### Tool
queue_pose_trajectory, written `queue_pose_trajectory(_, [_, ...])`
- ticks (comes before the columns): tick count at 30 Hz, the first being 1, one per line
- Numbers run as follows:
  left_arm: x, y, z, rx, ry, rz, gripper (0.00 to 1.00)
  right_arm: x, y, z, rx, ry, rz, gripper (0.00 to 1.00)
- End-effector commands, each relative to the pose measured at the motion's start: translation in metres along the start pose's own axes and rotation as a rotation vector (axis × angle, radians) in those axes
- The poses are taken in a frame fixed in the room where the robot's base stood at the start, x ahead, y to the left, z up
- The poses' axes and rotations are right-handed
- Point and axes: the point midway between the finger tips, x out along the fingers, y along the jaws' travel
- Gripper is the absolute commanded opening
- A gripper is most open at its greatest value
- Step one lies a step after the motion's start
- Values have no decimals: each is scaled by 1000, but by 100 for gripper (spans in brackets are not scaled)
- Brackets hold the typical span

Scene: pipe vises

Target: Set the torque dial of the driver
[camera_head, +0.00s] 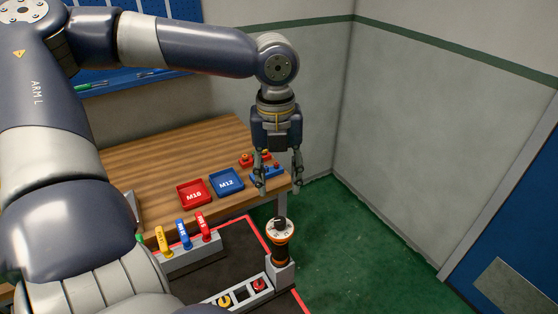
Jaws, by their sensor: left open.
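The driver (281,249) stands upright in a grey holder (283,275) at the lower middle of the head view. Its top is a white-faced dial (272,231) with an orange rim and a dark knob (280,223) in the centre. The dial's markings are too small to read. My left gripper (280,188) points down above the driver, with its two fingers apart and nothing between them. A gap shows between the fingertips and the knob. My right gripper is not in view.
A wooden table (180,153) behind carries a red M16 tray (194,193), a blue M12 tray (227,182) and small red and blue vises. Yellow, blue and red handled tools (183,234) stand in a grey rack. A grey block with small knobs (242,294) sits left of the driver. Green floor is free at right.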

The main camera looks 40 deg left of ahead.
Motion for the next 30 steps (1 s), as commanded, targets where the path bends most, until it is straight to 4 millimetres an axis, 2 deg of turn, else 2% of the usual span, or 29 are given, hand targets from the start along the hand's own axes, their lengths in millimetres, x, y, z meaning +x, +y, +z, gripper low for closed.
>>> queue_pose_trajectory(6, [6,-2,-1,393,5,18,44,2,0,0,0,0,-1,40])
queue_pose_trajectory(12, [9,-2,-1,671,11,25,44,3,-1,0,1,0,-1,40])
queue_pose_trajectory(17, [14,-2,-1,747,14,27,44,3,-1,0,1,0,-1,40])
queue_pose_trajectory(20, [24,-2,-1,751,15,29,44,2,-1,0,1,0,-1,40])
queue_pose_trajectory(30, [88,1,-2,749,17,31,44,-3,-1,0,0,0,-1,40])
